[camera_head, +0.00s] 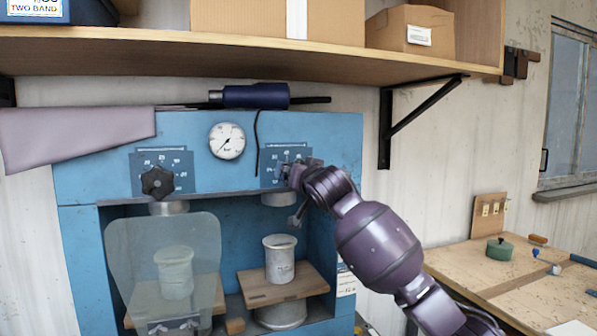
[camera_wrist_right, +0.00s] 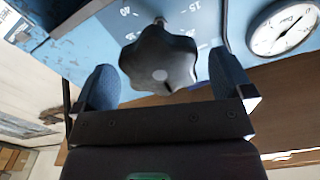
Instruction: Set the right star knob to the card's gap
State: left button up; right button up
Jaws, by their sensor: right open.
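The right star knob (camera_wrist_right: 160,58) is black and lobed, in front of a blue scale plate (camera_wrist_right: 196,22) with white numbers. My right gripper (camera_wrist_right: 162,68) is open, one finger on each side of the knob, with a visible space to each finger. In the head view my right gripper (camera_head: 293,177) covers most of this knob, and its scale plate (camera_head: 272,160) shows only in part. A similar left star knob (camera_head: 157,182) sits on the blue press (camera_head: 336,140). A white card (camera_head: 346,281) at the press's right side is too small to read. My left gripper is out of view.
A round gauge (camera_head: 227,141) sits between the knobs. A shelf (camera_head: 290,52) with boxes overhangs the press. A clear shield (camera_head: 125,240) hangs below the left knob, and a metal cylinder (camera_head: 280,260) stands on a wooden board. A workbench (camera_head: 462,262) is at right.

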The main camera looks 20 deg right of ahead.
jog(key=shift+w, duration=0.5)
jog(key=shift+c, duration=0.3)
jog(key=c, duration=0.9)
jog(key=shift+o, duration=0.2)
